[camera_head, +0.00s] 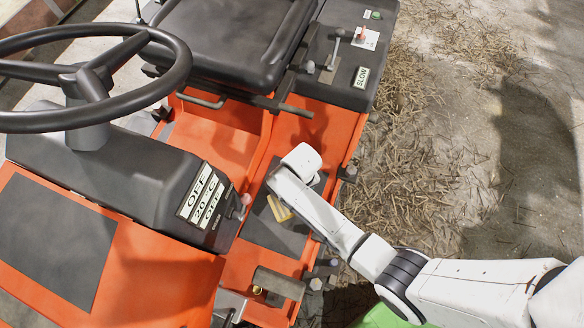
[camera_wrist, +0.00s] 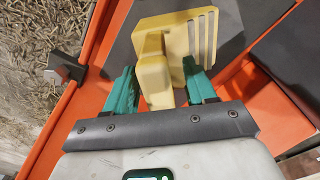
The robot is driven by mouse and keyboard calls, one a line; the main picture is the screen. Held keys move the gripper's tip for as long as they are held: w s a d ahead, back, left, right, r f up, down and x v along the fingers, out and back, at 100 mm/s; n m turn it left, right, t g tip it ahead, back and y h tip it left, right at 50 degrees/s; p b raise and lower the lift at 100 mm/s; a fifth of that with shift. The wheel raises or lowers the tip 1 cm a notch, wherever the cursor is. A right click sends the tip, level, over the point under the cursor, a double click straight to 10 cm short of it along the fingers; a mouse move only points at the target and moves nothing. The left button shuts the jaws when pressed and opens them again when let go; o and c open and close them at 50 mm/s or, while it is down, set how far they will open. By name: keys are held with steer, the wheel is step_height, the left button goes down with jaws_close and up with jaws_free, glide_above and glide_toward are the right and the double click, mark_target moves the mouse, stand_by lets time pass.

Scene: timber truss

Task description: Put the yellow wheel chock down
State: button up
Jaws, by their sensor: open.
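The yellow wheel chock (camera_wrist: 178,38) lies on the dark mat (camera_wrist: 236,25) of the orange vehicle's footboard, a ridged face showing on its right. My gripper (camera_wrist: 158,70) is open, its green fingers on either side of the chock's raised near part. The left finger stands slightly apart from it; I cannot tell whether the right one touches. In the head view the chock (camera_head: 280,208) shows only in part beside my white wrist, on the mat (camera_head: 262,230) between seat and steering column. My fingers are hidden there.
A steering wheel (camera_head: 100,85) and a seat (camera_head: 235,35) stand over the footboard's left and far sides. A pedal (camera_head: 279,283) is near the chock. A lever console (camera_head: 345,60) is at the top. Straw (camera_head: 400,180) covers the ground on the right.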

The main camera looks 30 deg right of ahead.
steer(key=shift+f, duration=0.25)
steer(key=shift+c, duration=0.4)
jaws_close()
steer(key=shift+r, duration=0.1)
stand_by(0.8)
